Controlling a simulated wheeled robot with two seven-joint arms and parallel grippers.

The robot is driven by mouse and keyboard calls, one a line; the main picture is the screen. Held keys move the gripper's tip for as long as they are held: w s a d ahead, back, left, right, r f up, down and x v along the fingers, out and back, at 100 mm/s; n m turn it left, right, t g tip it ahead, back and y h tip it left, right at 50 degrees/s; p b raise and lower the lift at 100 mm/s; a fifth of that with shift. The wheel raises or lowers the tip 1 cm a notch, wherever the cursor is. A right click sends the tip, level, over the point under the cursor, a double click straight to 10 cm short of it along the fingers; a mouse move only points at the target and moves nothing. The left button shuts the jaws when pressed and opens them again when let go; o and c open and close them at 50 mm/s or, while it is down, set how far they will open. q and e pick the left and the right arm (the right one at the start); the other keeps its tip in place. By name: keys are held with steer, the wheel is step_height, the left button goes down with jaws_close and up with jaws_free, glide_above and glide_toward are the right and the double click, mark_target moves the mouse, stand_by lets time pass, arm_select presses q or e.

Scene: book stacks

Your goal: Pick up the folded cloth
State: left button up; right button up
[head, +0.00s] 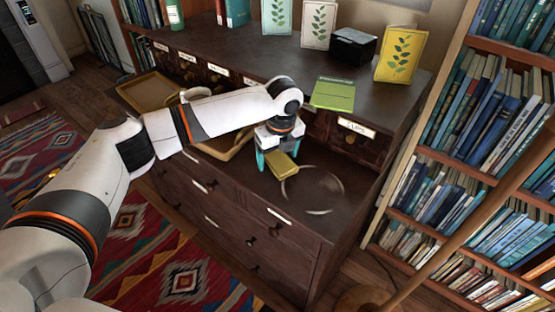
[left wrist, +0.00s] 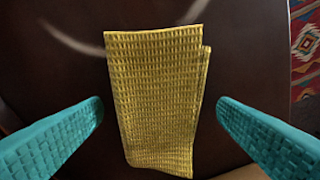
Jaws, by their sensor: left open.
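The folded cloth (head: 281,166) is yellow and lies on the dark wooden cabinet's lower top, left of a pale ring mark. In the left wrist view the cloth (left wrist: 155,95) shows a waffle weave, with its folded layers slightly offset at the right edge. My left gripper (head: 277,158) is above the cloth's near end. Its teal fingers (left wrist: 160,125) are open, one on each side of the cloth, with a gap on both sides. My right gripper is not in view.
A wooden tray (head: 232,143) lies left of the cloth, partly hidden by my arm. A bookcase (head: 480,130) is on the right. The cabinet top (head: 345,215) right of the cloth is clear.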

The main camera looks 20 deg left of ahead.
mark_target(278, 156)
arm_select(q)
steer(key=shift+c, duration=0.5)
steer(key=c, duration=1)
steer(key=shift+r, duration=0.1)
